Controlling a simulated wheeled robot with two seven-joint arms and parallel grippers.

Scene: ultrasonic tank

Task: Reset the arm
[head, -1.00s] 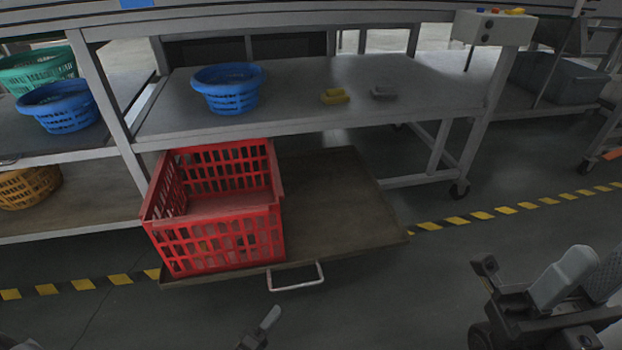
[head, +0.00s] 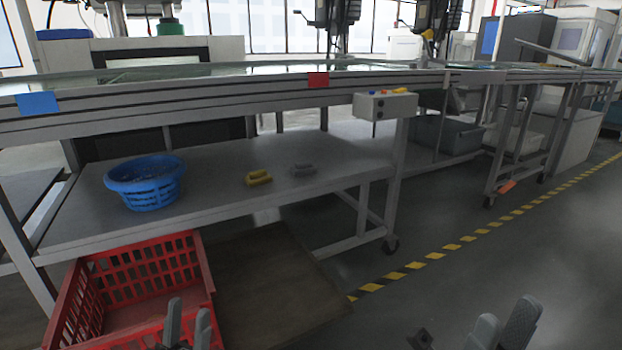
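My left gripper (head: 188,318) shows at the bottom of the head view, in front of the red crate (head: 205,272). Its two grey fingers stand upright with a gap between them, and nothing shows in the gap. My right gripper (head: 502,322) is at the bottom right over the grey floor. Its two grey fingers are apart and empty. The lower parts of both grippers are cut off by the picture's edge.
The red crate stands on a pulled-out brown board (head: 290,290). On the shelf (head: 330,155) above are a blue basket (head: 147,184), a yellow piece (head: 259,178) and a grey piece (head: 303,171). A button box (head: 385,106) hangs by a post. Floor at right is clear.

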